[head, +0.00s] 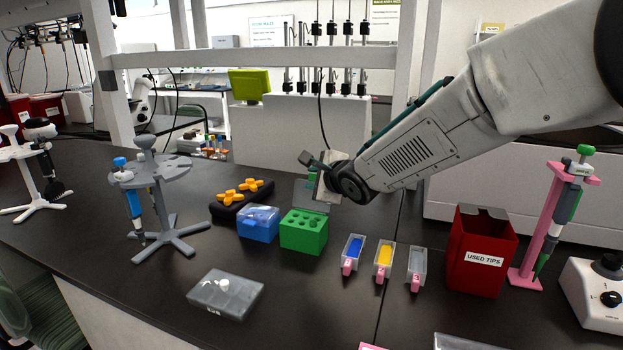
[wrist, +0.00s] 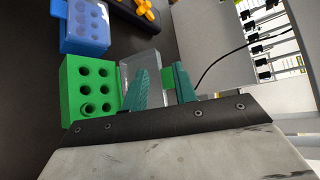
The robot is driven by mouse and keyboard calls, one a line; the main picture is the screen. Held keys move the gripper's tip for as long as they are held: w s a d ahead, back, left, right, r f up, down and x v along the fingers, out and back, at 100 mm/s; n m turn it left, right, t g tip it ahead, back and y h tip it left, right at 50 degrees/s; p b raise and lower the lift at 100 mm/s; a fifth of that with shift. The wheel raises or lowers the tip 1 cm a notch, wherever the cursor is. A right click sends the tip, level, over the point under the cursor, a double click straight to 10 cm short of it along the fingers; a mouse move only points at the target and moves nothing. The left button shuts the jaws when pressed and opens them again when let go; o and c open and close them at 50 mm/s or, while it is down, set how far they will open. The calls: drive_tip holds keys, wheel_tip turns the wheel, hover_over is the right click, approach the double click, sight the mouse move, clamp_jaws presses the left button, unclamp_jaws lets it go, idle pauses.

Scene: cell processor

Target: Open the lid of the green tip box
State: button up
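The green tip box (head: 303,232) stands on the black bench, with round holes in its top uncovered. It also shows in the wrist view (wrist: 72,90). Its clear lid (wrist: 146,60) stands raised at the box's back side, swung away from the holes; a small green tab (wrist: 167,76) shows at its edge. My gripper (head: 312,165) is just behind and above the box. In the wrist view its two teal fingers (wrist: 162,85) are apart, with the tab seen between or beyond them. I cannot tell whether a finger touches the lid.
A blue tip box (head: 258,224) with its lid down is close to the left. A pipette stand (head: 163,172) is further left. Small colored reservoirs (head: 383,258) and a red used-tips bin (head: 480,250) are to the right. A clear-lidded grey box (head: 226,295) lies in front.

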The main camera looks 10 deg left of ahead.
drive_tip(key=v, duration=0.8)
drive_tip(key=shift+a+f, duration=0.1)
